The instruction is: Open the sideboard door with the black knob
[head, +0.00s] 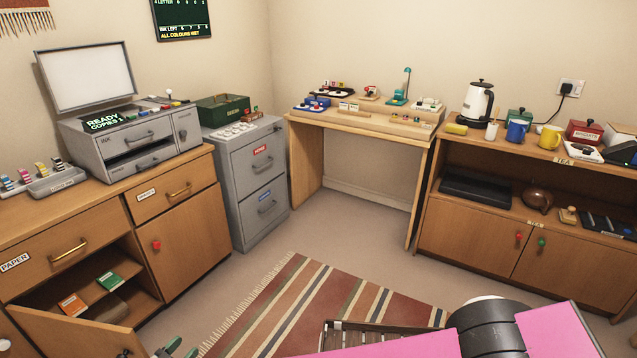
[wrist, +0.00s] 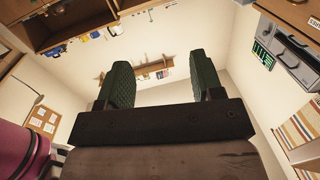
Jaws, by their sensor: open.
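The wooden sideboard (head: 188,205) stands along the left wall. Its lower-left door (head: 75,332) is swung out at an angle, and the compartment behind it shows an orange book (head: 73,304) and a green book (head: 110,281) on a shelf. A dark knob (head: 123,353) shows on that door at the bottom edge, partly cut off. My gripper (head: 176,349) is just right of the knob, mostly below the picture's edge. In the wrist view my gripper (wrist: 163,88) has its two green padded fingers apart with nothing between them.
A sideboard door with a red knob (head: 156,246) is shut. A grey filing cabinet (head: 247,185) stands right of the sideboard. A striped rug (head: 310,305) covers open floor. A low cabinet (head: 470,232) with red and green knobs stands at right.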

